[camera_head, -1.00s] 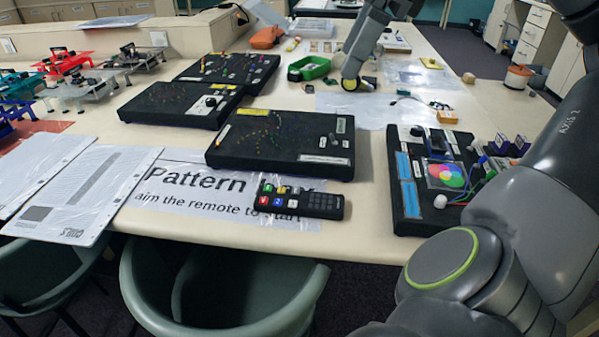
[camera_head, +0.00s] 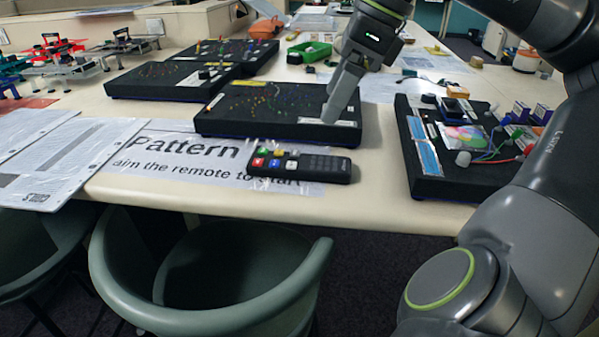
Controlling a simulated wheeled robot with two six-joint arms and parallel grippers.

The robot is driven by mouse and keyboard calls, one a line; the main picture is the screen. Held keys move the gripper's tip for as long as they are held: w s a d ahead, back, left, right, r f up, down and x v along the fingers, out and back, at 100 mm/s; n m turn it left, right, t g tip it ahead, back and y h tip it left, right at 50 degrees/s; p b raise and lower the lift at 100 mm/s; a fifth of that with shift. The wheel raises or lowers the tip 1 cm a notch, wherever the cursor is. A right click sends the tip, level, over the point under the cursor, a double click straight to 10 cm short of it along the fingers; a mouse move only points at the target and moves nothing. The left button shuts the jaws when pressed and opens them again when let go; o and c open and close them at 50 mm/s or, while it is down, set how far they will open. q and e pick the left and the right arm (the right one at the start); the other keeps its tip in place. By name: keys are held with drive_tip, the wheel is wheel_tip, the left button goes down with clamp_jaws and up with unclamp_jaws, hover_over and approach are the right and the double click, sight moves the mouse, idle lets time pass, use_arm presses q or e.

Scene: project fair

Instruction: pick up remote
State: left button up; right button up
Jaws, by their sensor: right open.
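The black remote (camera_head: 318,168) lies flat near the table's front edge, partly on a white paper sign. Its coloured buttons are at its left end. My right gripper (camera_head: 330,119) points down behind the remote, over the right end of a black board, and is apart from the remote. It is open with nothing seen in it, though its fingers overlap in this view. My left gripper is not in view.
The black pin board (camera_head: 270,98) stands just behind the remote. A board with wires and a colour disc (camera_head: 425,155) stands to the right. White sheets (camera_head: 75,160) lie left. A green chair (camera_head: 210,265) stands before the table (camera_head: 385,213).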

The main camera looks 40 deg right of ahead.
hover_over(301, 161)
drive_tip(key=s+d, duration=0.2)
wheel_tip(301, 161, down, 6)
drive_tip(key=shift+r, duration=0.2)
drive_tip(key=shift+w+a+f+p, duration=0.1)
drive_tip(key=shift+a+f+p, duration=0.15)
drive_tip(key=shift+f+p, duration=0.25)
drive_tip(key=shift+p+x, duration=0.7)
drive_tip(key=shift+x, duration=0.05)
drive_tip(key=shift+f+p, duration=0.35)
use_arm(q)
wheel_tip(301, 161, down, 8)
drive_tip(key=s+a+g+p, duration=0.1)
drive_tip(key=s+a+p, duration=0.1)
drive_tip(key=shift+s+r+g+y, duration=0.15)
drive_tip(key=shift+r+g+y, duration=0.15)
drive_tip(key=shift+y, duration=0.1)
use_arm(e)
drive_tip(key=shift+x, duration=1.25)
drive_tip(key=c, duration=1.1)
drive_tip(key=shift+c, duration=0.2)
drive_tip(key=shift+r, duration=0.1)
